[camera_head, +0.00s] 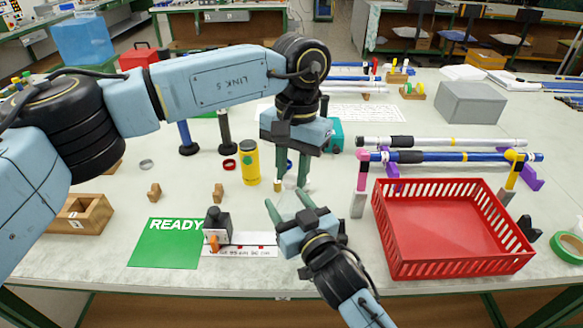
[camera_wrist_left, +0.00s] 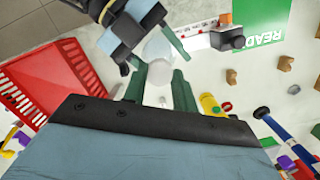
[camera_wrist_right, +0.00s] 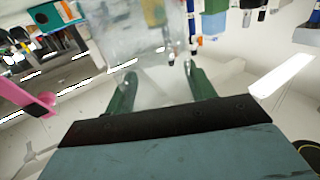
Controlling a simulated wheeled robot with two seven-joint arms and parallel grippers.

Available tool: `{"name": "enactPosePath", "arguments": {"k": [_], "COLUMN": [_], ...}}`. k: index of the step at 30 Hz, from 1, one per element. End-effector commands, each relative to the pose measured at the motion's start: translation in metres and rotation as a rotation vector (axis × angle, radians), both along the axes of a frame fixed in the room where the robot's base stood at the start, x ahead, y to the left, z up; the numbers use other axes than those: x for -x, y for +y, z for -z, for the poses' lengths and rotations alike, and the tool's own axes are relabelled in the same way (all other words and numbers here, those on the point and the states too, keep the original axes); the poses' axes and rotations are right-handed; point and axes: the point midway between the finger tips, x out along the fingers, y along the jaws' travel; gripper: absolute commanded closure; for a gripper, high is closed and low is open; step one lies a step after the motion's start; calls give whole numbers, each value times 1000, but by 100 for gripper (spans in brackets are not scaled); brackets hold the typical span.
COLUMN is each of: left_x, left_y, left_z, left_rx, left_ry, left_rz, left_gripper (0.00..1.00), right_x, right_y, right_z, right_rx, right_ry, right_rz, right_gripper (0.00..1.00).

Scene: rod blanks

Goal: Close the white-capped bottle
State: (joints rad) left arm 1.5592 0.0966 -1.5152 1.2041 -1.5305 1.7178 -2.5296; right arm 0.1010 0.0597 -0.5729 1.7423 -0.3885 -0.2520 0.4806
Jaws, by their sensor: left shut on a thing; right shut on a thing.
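My left gripper (camera_head: 292,181) points down over the table. In the left wrist view its green fingers are shut on a small white cap (camera_wrist_left: 158,72). My right gripper (camera_head: 288,204) comes up from the front, just below the left one. In the right wrist view its fingers are shut around a clear, see-through bottle (camera_wrist_right: 158,88). The bottle also shows faintly in the left wrist view (camera_wrist_left: 160,46), close beside the cap. It is hard to make out in the head view. I cannot tell whether cap and bottle touch.
A red basket (camera_head: 452,262) stands right of my right gripper, with a rack of rods (camera_head: 440,157) behind it. A yellow cylinder (camera_head: 250,163) stands to the left. A green READY mat (camera_head: 165,250) and a small dark device (camera_head: 217,225) lie at the front left.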

Motion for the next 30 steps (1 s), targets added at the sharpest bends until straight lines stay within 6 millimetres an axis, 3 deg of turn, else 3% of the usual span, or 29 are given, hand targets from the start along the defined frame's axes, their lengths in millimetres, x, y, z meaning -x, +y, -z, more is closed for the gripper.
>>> {"name": "enactPosePath", "arguments": {"k": [6,16,17,21,30], "left_x": [1,1,1,1,0], "left_y": [-1,-1,-1,-1,-1], "left_z": [0,0,0,0,-1], "left_rx": [0,1,1,1,0], "left_ry": [0,0,0,0,0], "left_rz": [237,260,260,259,257], "left_gripper": [93,93,70,52,51], "right_x": [0,0,0,0,0], "right_y": [0,0,0,0,0], "right_z": [1,1,1,1,1], "right_rx": [1,1,1,1,1], "right_ry": [3,3,3,3,3], "right_rz": [1,1,1,1,1], "right_gripper": [100,100,100,100,100]}}
